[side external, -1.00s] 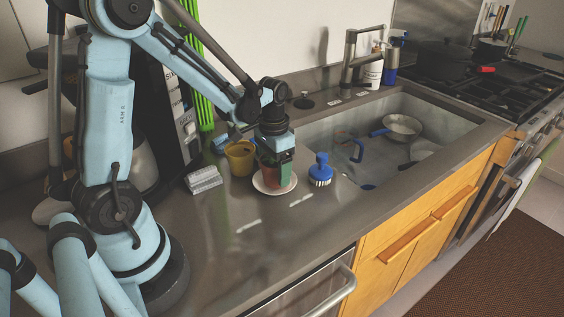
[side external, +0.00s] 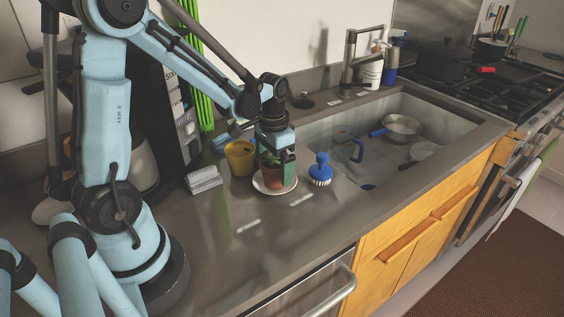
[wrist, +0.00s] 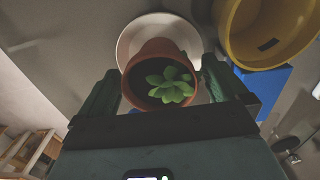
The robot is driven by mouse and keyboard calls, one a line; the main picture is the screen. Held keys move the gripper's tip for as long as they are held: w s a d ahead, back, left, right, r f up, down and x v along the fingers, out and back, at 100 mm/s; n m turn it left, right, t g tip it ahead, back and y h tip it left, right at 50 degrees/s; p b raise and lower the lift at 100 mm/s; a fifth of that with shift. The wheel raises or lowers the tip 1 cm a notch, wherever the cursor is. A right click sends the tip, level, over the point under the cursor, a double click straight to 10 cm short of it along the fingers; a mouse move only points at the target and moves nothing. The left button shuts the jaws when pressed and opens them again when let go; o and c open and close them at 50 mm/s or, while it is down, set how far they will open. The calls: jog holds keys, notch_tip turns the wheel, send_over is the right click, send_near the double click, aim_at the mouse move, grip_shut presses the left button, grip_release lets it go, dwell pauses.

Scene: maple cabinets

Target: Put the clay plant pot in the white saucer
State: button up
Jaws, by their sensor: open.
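The clay plant pot (side external: 272,178), with a small green succulent in it, stands upright on the white saucer (side external: 258,184) on the counter. In the wrist view the pot (wrist: 147,52) shows from above with the saucer (wrist: 127,37) around and beyond its rim. In the wrist view my gripper's two green fingers (wrist: 160,85) are open, one on each side of the pot, with a gap showing at the right finger. The pot's base is partly hidden.
A yellow pot (side external: 240,157) stands close behind the saucer, to the left. A blue scrub brush (side external: 320,170) stands to the right, by the sink edge (side external: 345,183). A grey sponge-like block (side external: 203,180) lies at left. The front counter is clear.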

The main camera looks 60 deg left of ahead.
aim_at(274, 162)
notch_tip(274, 162, up, 11)
jog(key=shift+f, duration=0.1)
jog(key=s+d+t, duration=0.5)
jog(key=d+t, duration=0.2)
jog(key=d, duration=0.2)
jog(key=shift+s+d, duration=0.15)
jog(key=shift+d, duration=0.05)
jog(key=shift+f, duration=0.1)
dwell(1.4)
